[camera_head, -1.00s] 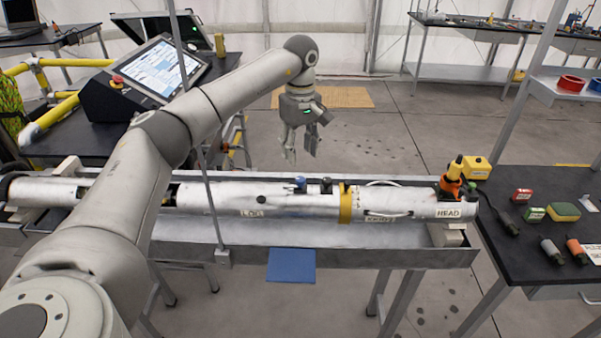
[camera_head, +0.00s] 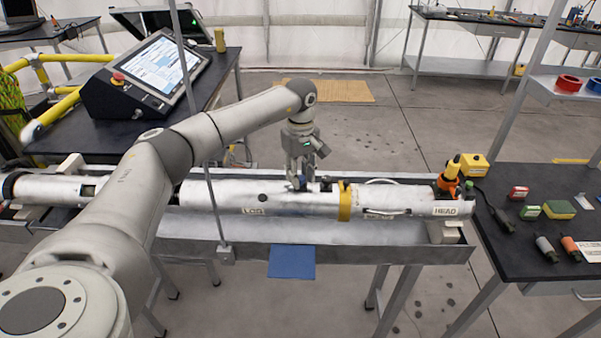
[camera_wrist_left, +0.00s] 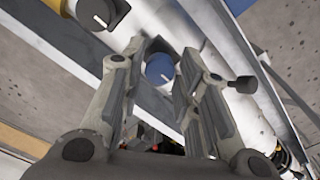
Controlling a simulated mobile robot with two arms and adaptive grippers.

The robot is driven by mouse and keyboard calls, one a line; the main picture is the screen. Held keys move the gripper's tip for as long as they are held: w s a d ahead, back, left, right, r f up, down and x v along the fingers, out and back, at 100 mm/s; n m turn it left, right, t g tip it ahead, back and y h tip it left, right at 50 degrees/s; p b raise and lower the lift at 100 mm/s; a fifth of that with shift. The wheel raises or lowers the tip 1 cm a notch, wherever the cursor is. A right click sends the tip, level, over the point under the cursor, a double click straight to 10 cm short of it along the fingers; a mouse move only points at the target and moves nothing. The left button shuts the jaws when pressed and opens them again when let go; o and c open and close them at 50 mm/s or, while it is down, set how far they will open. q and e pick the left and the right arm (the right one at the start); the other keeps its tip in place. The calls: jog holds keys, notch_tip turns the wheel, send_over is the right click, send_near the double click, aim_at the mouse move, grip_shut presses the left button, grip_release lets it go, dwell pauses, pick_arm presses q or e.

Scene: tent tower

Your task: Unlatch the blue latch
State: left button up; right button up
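A long white cylinder (camera_head: 225,195), marked LOG and HEAD, lies in a metal trough. On its top are a blue latch and, to its right, a black latch (camera_head: 326,184). My left gripper (camera_head: 301,184) points down at the blue latch, which it mostly hides in the head view. In the left wrist view the round blue latch (camera_wrist_left: 160,69) shows between the two fingers, which are apart on either side of it. I cannot tell whether they touch it. The black latch also shows in the left wrist view (camera_wrist_left: 101,12). My right gripper is not in view.
A yellow band (camera_head: 345,202) circles the cylinder right of the latches. An orange and yellow fitting (camera_head: 449,180) stands by the HEAD end. A thin upright pole (camera_head: 213,205) rises in front of the trough. A black table (camera_head: 545,220) with small items is at right.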

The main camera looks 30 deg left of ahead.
pick_arm(q)
grip_shut()
jog(key=shift+n, duration=0.4)
jog(key=n+b, duration=0.1)
jog(key=n, duration=0.5)
jog(key=shift+n, duration=0.4)
jog(key=n+b, duration=0.1)
jog(key=n, duration=0.9)
jog(key=shift+r, duration=0.1)
jog(key=shift+n, duration=0.3)
